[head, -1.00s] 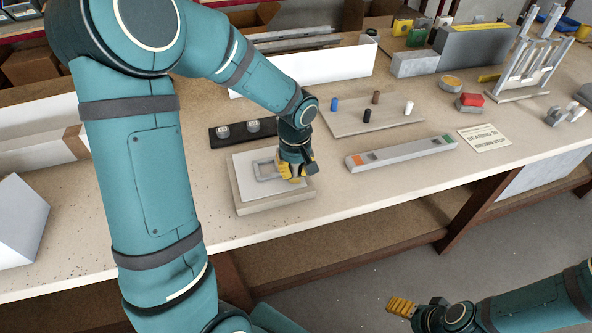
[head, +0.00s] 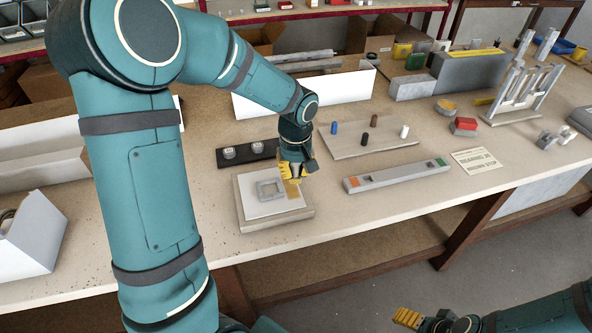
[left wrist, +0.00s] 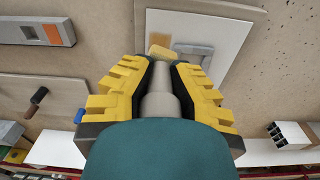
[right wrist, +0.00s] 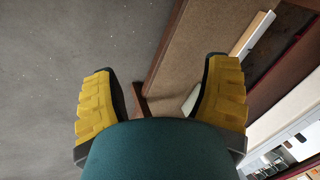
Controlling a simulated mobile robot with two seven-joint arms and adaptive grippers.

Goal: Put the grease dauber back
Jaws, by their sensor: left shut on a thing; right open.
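The grease dauber (left wrist: 160,98), a grey cylinder with a yellowish tip, is in my left gripper (left wrist: 160,78). In the head view my left gripper (head: 296,171) is shut on it, just above the far right part of a white sheet on a pale board (head: 280,224). A tan patch (head: 293,190) lies on the sheet below the gripper, beside a grey rectangular frame (head: 270,189). From these views I cannot tell whether the tip touches anything. My right gripper (right wrist: 165,88) is open and empty, away from the table, over the floor.
A black tray (head: 270,152) with round pots stands behind the board. A peg board (head: 345,147) with blue, brown, black and white pegs is right of it. A grey bar (head: 400,175) and a printed card (head: 476,160) lie further right. A white bin (head: 330,88) stands behind.

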